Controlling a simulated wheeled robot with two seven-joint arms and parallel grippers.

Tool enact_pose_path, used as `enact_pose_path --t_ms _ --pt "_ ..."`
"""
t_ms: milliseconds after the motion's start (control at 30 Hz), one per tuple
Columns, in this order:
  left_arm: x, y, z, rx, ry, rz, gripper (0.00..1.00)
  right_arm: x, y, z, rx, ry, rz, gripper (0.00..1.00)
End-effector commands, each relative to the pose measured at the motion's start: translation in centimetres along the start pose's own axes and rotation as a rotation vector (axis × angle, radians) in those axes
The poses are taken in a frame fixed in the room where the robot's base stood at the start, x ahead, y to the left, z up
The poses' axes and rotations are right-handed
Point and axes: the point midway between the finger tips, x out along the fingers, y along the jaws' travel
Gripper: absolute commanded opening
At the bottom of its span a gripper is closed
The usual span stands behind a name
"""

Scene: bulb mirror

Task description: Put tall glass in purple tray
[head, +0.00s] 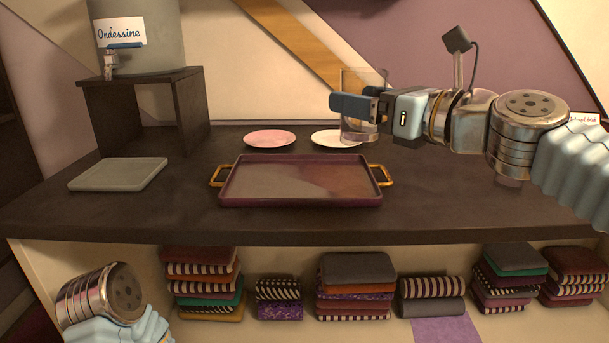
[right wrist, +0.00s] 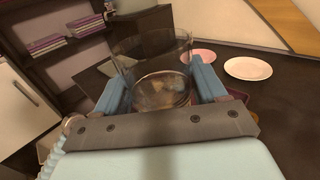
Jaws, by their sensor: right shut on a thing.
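The tall glass (head: 362,128) is clear and upright, held in my right gripper (head: 354,107) above the counter. In the right wrist view the glass (right wrist: 158,75) stands between the two blue fingers of the gripper (right wrist: 164,88), which are shut on it. The purple tray (head: 300,181) lies on the counter, empty, with a gold handle at each end. The held glass is above and behind the tray's right end in the head view. My left arm shows at the lower left of the head view, but its gripper is out of view.
A pink plate (head: 270,138) and a white plate (head: 336,137) lie behind the tray. A grey board (head: 118,173) lies at the left. A dispenser (head: 138,38) stands on a dark stand (head: 150,92). Folded cloths (head: 355,285) fill the shelf below. The counter right of the tray is clear.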

Motion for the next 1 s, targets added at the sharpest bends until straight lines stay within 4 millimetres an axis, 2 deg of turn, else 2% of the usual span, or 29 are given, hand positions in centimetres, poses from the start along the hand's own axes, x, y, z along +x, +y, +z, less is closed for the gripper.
enact_pose_path --t_ms 167,367,500,600,733,867,1000 --pt "-0.2 -0.4 0.3 -0.012 -0.006 -0.011 0.00 1.4 1.1 -0.5 0.002 0.001 0.031 0.29" --pt "-0.2 -0.4 0.3 -0.012 -0.006 -0.011 0.00 5.8 0.6 -2.5 0.003 0.003 0.031 0.29" --pt "-0.2 -0.4 0.3 -0.011 -0.006 -0.011 0.00 9.5 0.1 -4.2 0.003 0.003 0.030 0.29" --pt "1.4 -1.1 0.3 -0.013 -0.005 -0.012 0.00 11.1 -0.3 -6.8 0.004 0.002 0.027 0.29" --pt "2.3 -1.5 0.3 -0.014 -0.003 -0.013 0.00 12.6 -0.4 -8.4 0.002 0.000 0.027 0.29" --pt "2.5 -1.6 0.3 -0.015 -0.003 -0.013 0.00 13.3 -0.5 -9.0 0.001 -0.001 0.027 0.29" --pt "3.5 -2.0 0.3 -0.016 -0.002 -0.014 0.00 14.4 -0.7 -10.6 0.002 0.000 0.027 0.29"
